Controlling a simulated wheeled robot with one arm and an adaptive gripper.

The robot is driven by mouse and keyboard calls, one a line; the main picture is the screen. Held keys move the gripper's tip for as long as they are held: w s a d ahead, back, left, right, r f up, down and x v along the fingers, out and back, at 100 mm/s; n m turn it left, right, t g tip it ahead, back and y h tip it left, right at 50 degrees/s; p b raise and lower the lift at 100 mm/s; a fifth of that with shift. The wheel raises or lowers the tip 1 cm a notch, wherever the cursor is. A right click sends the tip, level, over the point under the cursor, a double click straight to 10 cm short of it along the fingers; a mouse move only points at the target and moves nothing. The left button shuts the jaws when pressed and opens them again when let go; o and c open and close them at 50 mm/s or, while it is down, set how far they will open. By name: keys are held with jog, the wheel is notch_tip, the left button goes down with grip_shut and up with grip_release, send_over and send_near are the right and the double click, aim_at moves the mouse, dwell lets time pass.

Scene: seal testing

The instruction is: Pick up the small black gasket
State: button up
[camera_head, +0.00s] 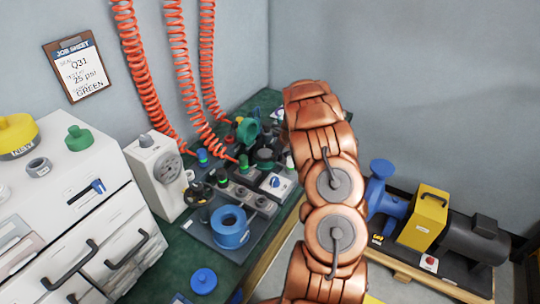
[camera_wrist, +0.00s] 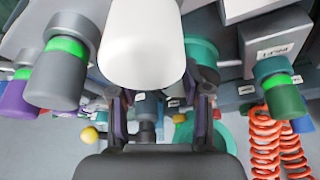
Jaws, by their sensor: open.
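I cannot make out the small black gasket with certainty in either view. Dark round parts stand on the green bench (camera_head: 255,241) in the head view, one of them a black piece (camera_head: 197,193) left of the blue ring-shaped part (camera_head: 230,226). My gripper (camera_wrist: 161,104) shows in the wrist view with its two dark fingers apart and nothing seen held between them. A white rounded cylinder (camera_wrist: 141,45) fills the top middle of that view, close to the camera. In the head view my copper arm hides part of the bench, and my gripper is not clearly seen.
Orange coiled hoses (camera_head: 140,70) hang over the bench. A white gauge box (camera_head: 155,172) and white drawers (camera_head: 110,225) stand left. A blue pump (camera_head: 378,190) is at right. Green-banded cylinders (camera_wrist: 62,65) and (camera_wrist: 279,85) flank my gripper.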

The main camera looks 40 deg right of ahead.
grip_shut()
dwell(0.4)
